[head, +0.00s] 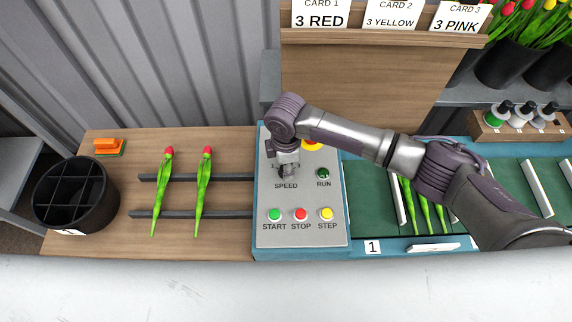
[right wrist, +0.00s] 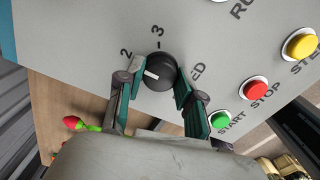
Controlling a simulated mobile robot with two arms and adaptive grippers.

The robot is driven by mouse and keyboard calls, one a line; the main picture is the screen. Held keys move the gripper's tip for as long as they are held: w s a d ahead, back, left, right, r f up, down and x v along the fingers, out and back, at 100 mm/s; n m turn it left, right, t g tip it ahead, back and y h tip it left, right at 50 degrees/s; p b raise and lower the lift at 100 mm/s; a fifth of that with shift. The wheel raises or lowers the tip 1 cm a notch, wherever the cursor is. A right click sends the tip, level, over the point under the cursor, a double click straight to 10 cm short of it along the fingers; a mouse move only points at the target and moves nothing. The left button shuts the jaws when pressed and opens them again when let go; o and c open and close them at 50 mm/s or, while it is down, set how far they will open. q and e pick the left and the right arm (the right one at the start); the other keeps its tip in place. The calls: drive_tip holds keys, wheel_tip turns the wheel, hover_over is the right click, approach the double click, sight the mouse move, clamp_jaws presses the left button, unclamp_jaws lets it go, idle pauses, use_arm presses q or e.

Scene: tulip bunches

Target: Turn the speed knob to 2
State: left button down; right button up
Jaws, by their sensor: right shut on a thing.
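The speed knob (right wrist: 165,66) is a round black dial with a white pointer mark, on the grey control panel (head: 335,200). In the right wrist view, the numbers 2 and 3 are printed beside it; the pointer is turned to the left of the picture, a little below the 2. Other scale marks are hidden by the fingers. My right gripper (head: 287,172) is over the panel just above the word SPEED and mostly hides the knob in the head view. Its two fingers (right wrist: 159,84) are shut on the knob's sides. My left gripper is not in view.
Green START (head: 274,214), red STOP (head: 301,214) and yellow STEP (head: 327,214) buttons sit below the knob. A dark green RUN lamp (head: 323,173) is right of it. Two red tulips (head: 204,190) lie on rails at left, near a black divided bin (head: 76,195).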

drive_tip(key=o, duration=1.2)
drive_tip(key=shift+c, duration=0.2)
drive_tip(key=shift+r, duration=0.1)
wheel_tip(320, 180, up, 12)
